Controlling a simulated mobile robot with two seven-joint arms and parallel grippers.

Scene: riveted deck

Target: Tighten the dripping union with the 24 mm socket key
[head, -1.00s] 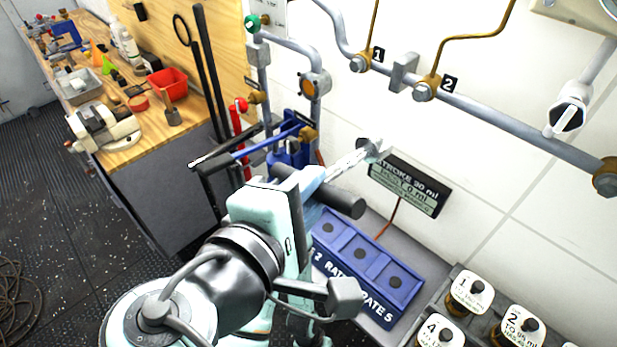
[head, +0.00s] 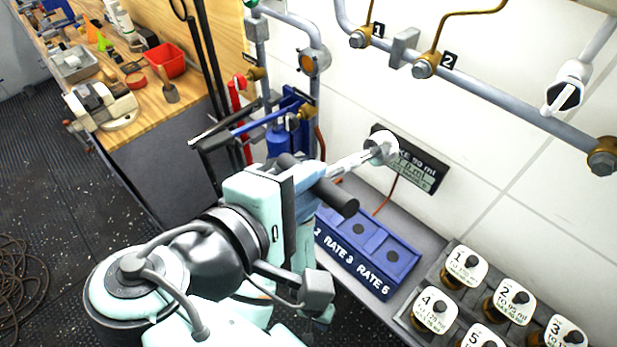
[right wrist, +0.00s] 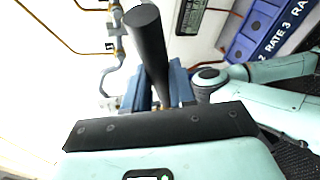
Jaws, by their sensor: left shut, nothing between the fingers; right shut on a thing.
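My right gripper (head: 312,200) is shut on the socket key, gripped at its black handle (head: 337,197). The handle also fills the middle of the right wrist view (right wrist: 150,55). The key's bright shaft points up and right to a pale round head (head: 381,149), in front of the dark wall sign and below the pipe. Brass unions sit on the pipe by label 1 (head: 360,38), by label 2 (head: 425,67), and at the far right (head: 603,158). I cannot tell which drips.
A blue box marked RATE (head: 365,252) lies below the key. Labelled bottles (head: 465,265) stand in a rack at lower right. A blue pump (head: 285,140) with a lever stands behind the right gripper. A wooden workbench (head: 150,100) is at left.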

